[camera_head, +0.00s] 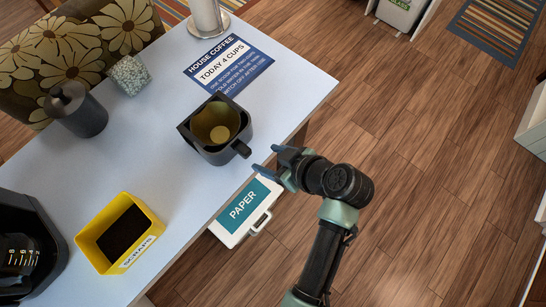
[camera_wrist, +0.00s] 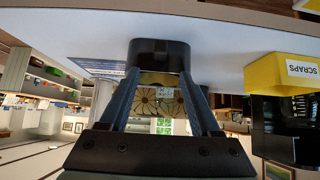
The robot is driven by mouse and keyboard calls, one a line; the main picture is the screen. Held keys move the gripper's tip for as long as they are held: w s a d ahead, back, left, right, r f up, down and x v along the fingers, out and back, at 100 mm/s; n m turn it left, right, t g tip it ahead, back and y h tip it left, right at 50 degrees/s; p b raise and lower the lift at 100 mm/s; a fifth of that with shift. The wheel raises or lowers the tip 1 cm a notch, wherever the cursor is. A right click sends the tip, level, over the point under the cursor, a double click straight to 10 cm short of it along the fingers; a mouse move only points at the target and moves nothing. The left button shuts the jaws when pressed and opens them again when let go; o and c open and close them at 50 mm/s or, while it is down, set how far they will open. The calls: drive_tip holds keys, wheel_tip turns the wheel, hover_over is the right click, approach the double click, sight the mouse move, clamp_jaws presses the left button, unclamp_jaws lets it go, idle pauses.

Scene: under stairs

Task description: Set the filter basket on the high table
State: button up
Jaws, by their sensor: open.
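The filter basket (camera_head: 217,152) is a black, squarish cup with a stub handle and an olive-brown inside. It stands upright on the pale table (camera_head: 150,165) near its right edge, its handle pointing toward my gripper. My gripper (camera_head: 268,161) is open and empty, just off the table's edge to the lower right of the handle, apart from it. In the wrist view, which looks upside down, the dark basket (camera_wrist: 158,48) lies straight ahead, beyond the two open fingers. I cannot tell from these frames whether this pale table is the high table.
Wooden floor (camera_head: 420,150) is open to the right.

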drive_tip(key=w+d+r+m+t+h, duration=0.1)
drive_tip(key=w+r+t+h, duration=0.3)
drive_tip(key=r, duration=0.7)
drive_tip(key=w+d+r+m+t+y, duration=0.1)
drive_tip(key=w+d+r+m+t, duration=0.3)
drive_tip(key=r, duration=0.6)
drive_tip(key=w+a+r+n+t+h, duration=0.1)
drive_tip(key=w+r+t+h, duration=0.1)
drive_tip(key=w+r, duration=0.65)
drive_tip(key=s+r+m+t, duration=0.2)
drive_tip(key=s+r+t, duration=0.2)
drive_tip(key=r, duration=0.7)
drive_tip(key=s+a+r+m+t+h, duration=0.1)
drive_tip(key=s+r+m+t, duration=0.1)
drive_tip(key=s+r, duration=0.5)
drive_tip(key=s+r+m+t+h, duration=0.1)
drive_tip(key=s+r+t, duration=0.4)
drive_tip(key=r, duration=1.1)
drive_tip(key=shift+s+a+r+m+t, duration=0.2)
drive_tip(key=shift+s+a+m+t, duration=0.15)
drive_tip(key=shift+s+m, duration=0.25)
